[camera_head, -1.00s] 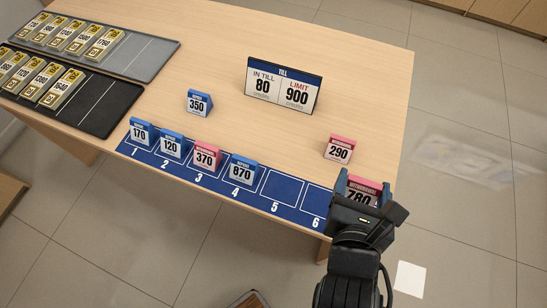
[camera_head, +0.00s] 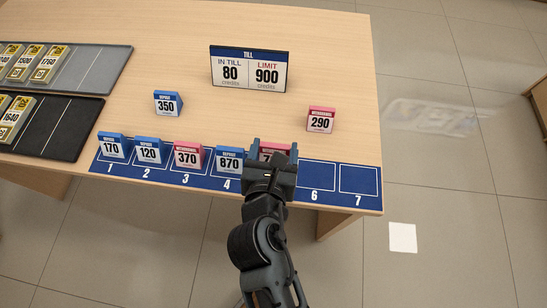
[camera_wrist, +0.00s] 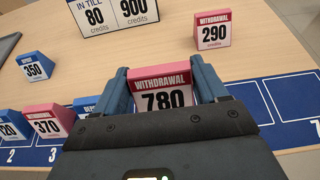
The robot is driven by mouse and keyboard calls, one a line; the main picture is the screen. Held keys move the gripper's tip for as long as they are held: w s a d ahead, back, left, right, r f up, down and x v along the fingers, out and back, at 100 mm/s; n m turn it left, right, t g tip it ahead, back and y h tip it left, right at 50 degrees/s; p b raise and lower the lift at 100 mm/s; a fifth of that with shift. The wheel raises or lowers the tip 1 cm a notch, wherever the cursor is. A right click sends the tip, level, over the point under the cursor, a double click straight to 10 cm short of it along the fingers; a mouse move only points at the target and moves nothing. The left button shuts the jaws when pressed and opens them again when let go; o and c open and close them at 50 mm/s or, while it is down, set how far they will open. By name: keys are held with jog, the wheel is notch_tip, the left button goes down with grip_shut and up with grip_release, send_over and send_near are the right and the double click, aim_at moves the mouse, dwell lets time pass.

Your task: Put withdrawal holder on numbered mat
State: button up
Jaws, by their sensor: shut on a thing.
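My gripper (camera_head: 271,165) is shut on a pink withdrawal holder marked 780, which shows between the fingers in the wrist view (camera_wrist: 162,92). In the head view the gripper mostly hides this holder. The gripper and holder are over the numbered blue mat (camera_head: 350,195), around space 5, just right of the blue 870 holder (camera_head: 229,163). I cannot tell whether the held holder touches the mat. Holders 170 (camera_head: 112,148), 120 (camera_head: 149,153) and pink 370 (camera_head: 188,158) stand on spaces 1, 2 and 3, and 870 on space 4. Spaces 6 and 7 are bare.
A pink 290 withdrawal holder (camera_head: 320,121) and a blue 350 deposit holder (camera_head: 167,106) stand on the table behind the mat. The till sign (camera_head: 249,88) reads in till 80, limit 900. Grey (camera_head: 100,70) and black (camera_head: 62,130) trays with yellow-labelled stacks lie left.

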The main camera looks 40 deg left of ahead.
jog(key=shift+a+f+b, duration=0.1)
jog(key=shift+f+b, duration=0.3)
jog(key=shift+f, duration=1.6)
jog(key=shift+f, duration=0.2)
jog(key=o, duration=1.1)
jog(key=shift+c, duration=0.2)
jog(key=shift+r, duration=0.1)
jog(key=shift+r, duration=0.15)
jog(key=v, duration=1.2)
